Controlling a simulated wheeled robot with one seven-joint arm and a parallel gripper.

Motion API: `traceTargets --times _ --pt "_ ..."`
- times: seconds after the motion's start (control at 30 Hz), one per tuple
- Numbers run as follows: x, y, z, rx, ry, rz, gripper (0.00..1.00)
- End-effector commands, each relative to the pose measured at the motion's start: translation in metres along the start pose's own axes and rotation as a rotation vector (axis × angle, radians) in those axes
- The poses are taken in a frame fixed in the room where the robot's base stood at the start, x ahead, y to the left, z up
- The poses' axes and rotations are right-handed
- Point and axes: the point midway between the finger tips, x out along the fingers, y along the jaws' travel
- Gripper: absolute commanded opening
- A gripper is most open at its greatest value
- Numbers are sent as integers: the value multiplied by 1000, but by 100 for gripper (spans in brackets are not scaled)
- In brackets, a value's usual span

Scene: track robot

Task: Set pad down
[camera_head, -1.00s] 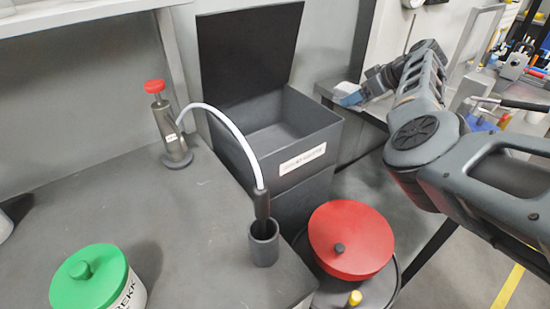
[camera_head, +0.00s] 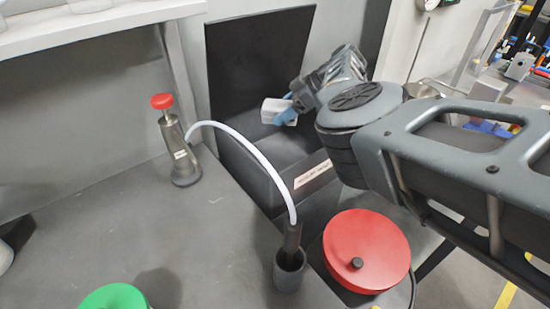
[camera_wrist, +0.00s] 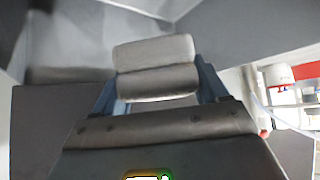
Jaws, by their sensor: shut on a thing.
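The pad (camera_head: 274,110) is a small white block held between the blue fingers of my gripper (camera_head: 286,114). In the wrist view the pad (camera_wrist: 155,65) is a pale, soft-looking block between the two blue fingertips (camera_wrist: 158,85). My gripper is shut on it. In the head view, gripper and pad are over the open dark grey bin (camera_head: 312,180), in front of its raised lid (camera_head: 258,70). The bin has a white label on its front. My arm hides the bin's right side. I cannot tell how far the pad is above the bin floor.
A pump bottle with a red cap (camera_head: 178,145) stands on the grey bench (camera_head: 200,240). A white hose runs from it to a dark cup (camera_head: 289,270) at the bench edge. A red round lid (camera_head: 366,250) is right of the cup. A green lid (camera_head: 115,297) is at the front.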

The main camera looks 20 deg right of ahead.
Motion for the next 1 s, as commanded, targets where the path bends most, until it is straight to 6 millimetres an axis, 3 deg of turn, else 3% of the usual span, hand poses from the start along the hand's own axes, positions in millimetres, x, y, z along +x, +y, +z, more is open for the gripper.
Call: traceTargets --times 0.17,0.8,1.0 --pt "14 -7 2 -20 1 -21 1" --pt "92 -7 80 -21 2 -20 1" --pt "104 -7 92 -20 1 -19 1"
